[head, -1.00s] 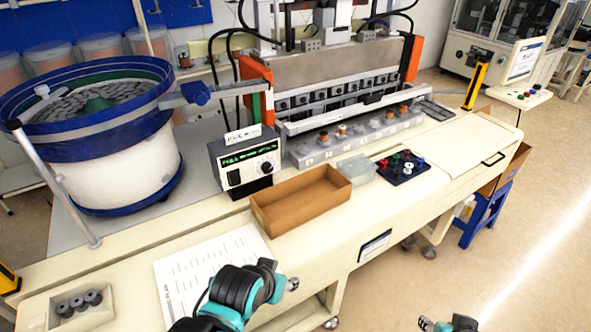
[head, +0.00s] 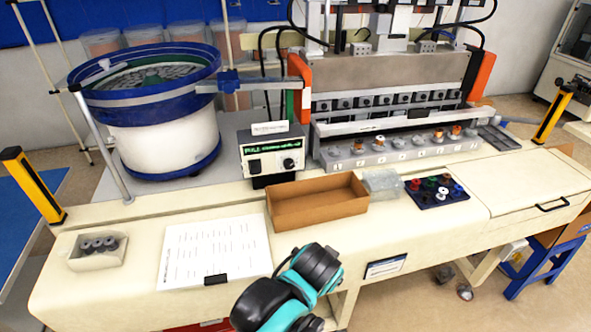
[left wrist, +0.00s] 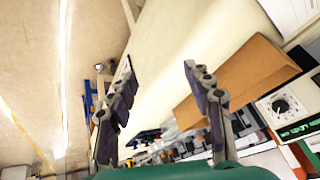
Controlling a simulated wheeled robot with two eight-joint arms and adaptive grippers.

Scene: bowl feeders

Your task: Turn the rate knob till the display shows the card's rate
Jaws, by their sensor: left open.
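The control box (head: 271,158) stands beside the bowl feeder, with a dark rate knob (head: 289,163) on its front. Its green-lit display (head: 270,147) is too small to read. A small white card (head: 270,128) stands on top of the box; its print is unreadable. In the left wrist view the box shows at the right edge, with its knob (left wrist: 281,106) and display (left wrist: 298,130). My left gripper (left wrist: 158,65) is open and empty, apart from the knob. In the head view only my teal and black left arm shows at the bottom. My right gripper is out of view.
An open cardboard box (head: 318,203) lies in front of the control box. A paper sheet (head: 215,250), a tray of grey parts (head: 97,262) and a dark board with coloured knobs (head: 437,197) lie on the bench (head: 450,235). The bowl feeder (head: 160,140) stands left.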

